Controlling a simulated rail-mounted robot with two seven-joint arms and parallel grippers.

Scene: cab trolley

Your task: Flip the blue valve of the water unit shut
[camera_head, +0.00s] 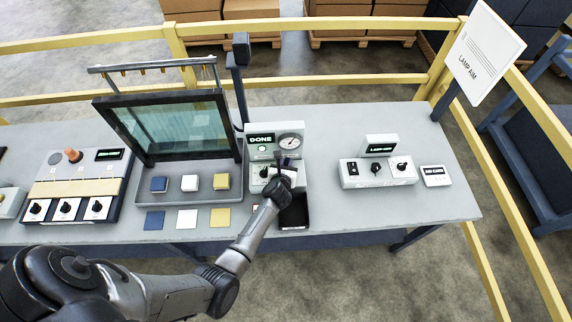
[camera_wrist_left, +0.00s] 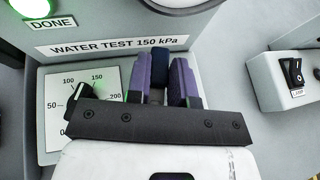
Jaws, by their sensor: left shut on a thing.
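The water unit (camera_head: 262,130) is a pale box at the middle of the table with a lit "DONE" display and a round gauge. In the left wrist view its label reads "WATER TEST 150 kPa" (camera_wrist_left: 115,46), with a black knob (camera_wrist_left: 84,97) on a numbered dial below. My left gripper (camera_head: 281,162) reaches the front of the unit. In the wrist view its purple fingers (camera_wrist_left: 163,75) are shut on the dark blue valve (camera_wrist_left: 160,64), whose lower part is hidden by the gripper. My right gripper is not in view.
A framed glass panel (camera_head: 175,130) with coloured blocks stands left of the unit. A switch box (camera_head: 378,172) stands to the right, with clear table between. A knobbed panel (camera_head: 75,185) is at far left. Yellow rails (camera_head: 340,79) and a "LAMP AIM" sign (camera_head: 484,50) are behind.

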